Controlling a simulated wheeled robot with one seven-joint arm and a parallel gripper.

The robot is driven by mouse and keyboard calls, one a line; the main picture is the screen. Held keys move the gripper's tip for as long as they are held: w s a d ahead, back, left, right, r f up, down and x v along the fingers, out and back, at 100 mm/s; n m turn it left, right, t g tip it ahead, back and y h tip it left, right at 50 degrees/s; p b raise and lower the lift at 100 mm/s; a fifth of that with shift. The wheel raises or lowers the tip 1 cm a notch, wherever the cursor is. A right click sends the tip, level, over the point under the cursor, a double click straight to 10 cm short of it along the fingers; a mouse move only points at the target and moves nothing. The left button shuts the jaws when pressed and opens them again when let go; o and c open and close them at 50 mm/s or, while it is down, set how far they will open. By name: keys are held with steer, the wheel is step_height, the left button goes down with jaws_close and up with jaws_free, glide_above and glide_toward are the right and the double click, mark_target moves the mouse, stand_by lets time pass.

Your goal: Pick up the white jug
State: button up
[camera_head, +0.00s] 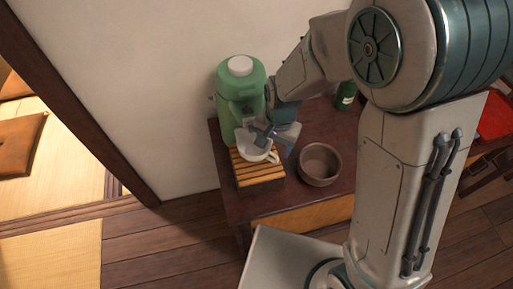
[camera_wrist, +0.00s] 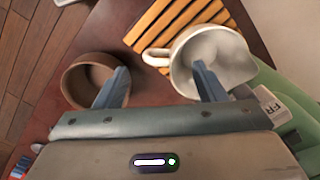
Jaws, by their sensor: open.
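The white jug (camera_head: 255,148) stands on a slatted wooden stand at the left end of the dark table. In the wrist view the white jug (camera_wrist: 213,62) shows from above, with its handle pointing left and its spout to the lower right. My gripper (camera_wrist: 162,85) is open. Its right finger overlaps the jug's near rim in the picture, and its left finger lies over the brown bowl's edge. The jug's handle lies between the two fingers in the picture. In the head view my gripper (camera_head: 277,138) is at the jug, partly hidden by my wrist. I cannot tell whether it touches.
A green dispenser (camera_head: 240,95) with a white cap stands close behind the jug. The slatted stand (camera_head: 262,181) is under it. A brown bowl (camera_head: 320,163) sits to the right. A green bottle (camera_head: 346,96) stands farther back. The wall is just behind the table.

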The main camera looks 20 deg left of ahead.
mark_target(273, 154)
steer(key=shift+a+f+p, duration=0.1)
steer(key=shift+f+p, duration=0.4)
steer(key=shift+f, duration=2.65)
steer(key=c, duration=1.2)
